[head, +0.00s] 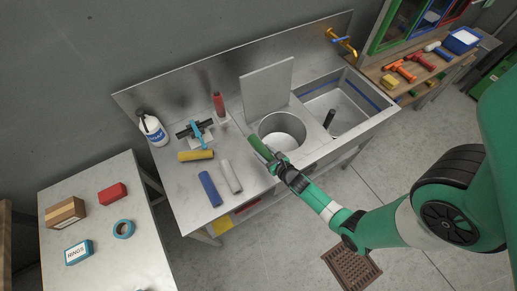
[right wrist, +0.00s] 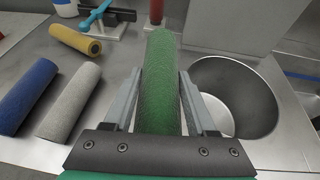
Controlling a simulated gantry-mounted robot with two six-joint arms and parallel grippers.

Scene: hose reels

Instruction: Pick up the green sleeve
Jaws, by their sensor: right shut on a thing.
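The green sleeve (head: 258,146) is a fuzzy green roller between the fingers of my right gripper (head: 273,162), just left of the round basin. In the right wrist view the green sleeve (right wrist: 162,85) lies lengthwise between the two grey fingers of my right gripper (right wrist: 164,100), which are shut on it. Its near end is hidden by the gripper body. I cannot tell for sure whether it touches the counter. My left gripper is not in view.
Blue (head: 210,189), grey (head: 230,176) and yellow (head: 196,155) sleeves lie on the steel counter to the left. A round basin (head: 283,131) with a raised lid (head: 267,87) is close on the right. A white bottle (head: 152,128) and a red-handled tool (head: 219,104) stand behind.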

